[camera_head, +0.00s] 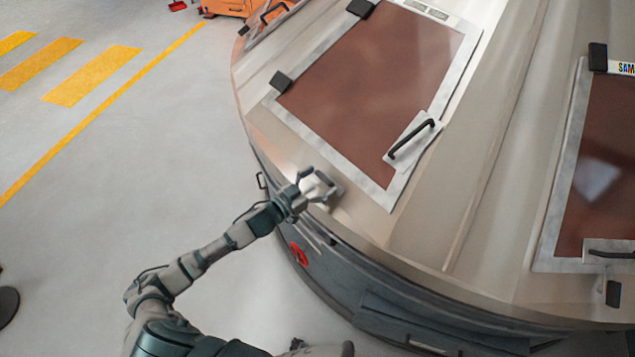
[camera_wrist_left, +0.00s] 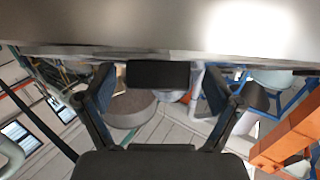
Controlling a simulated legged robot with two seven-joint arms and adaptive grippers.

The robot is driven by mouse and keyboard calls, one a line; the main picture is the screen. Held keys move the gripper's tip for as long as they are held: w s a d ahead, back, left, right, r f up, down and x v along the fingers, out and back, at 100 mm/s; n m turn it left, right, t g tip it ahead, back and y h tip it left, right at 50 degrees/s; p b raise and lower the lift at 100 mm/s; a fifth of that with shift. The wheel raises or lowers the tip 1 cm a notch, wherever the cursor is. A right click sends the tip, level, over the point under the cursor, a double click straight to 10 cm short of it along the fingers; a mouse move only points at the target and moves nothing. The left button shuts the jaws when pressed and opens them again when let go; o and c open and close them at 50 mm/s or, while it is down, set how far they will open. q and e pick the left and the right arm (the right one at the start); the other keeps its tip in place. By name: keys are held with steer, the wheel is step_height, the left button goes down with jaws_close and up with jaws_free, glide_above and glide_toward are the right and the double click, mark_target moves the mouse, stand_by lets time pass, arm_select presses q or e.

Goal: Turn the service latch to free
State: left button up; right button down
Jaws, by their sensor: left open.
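My left gripper (camera_head: 316,184) is at the lower edge of the beige machine casing (camera_head: 400,232), close to a small pale metal fitting (camera_head: 329,190) partly hidden behind its fingers. I cannot tell for sure that this fitting is the service latch. In the left wrist view the two fingers (camera_wrist_left: 159,86) stand wide apart. A dark rectangular block (camera_wrist_left: 158,74) shows between them, just below the casing's edge. I cannot tell whether the fingers touch it. The gripper is open and holds nothing that I can see. My right gripper is out of view.
A framed brown panel (camera_head: 375,85) with a black handle (camera_head: 411,139) lies up the casing from the gripper. A second panel (camera_head: 603,170) is at the right. A red round valve or knob (camera_head: 298,254) sits on the dark lower side.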

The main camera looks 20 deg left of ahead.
arm_select(q)
steer(key=v, duration=1.2)
steer(key=shift+f, duration=0.2)
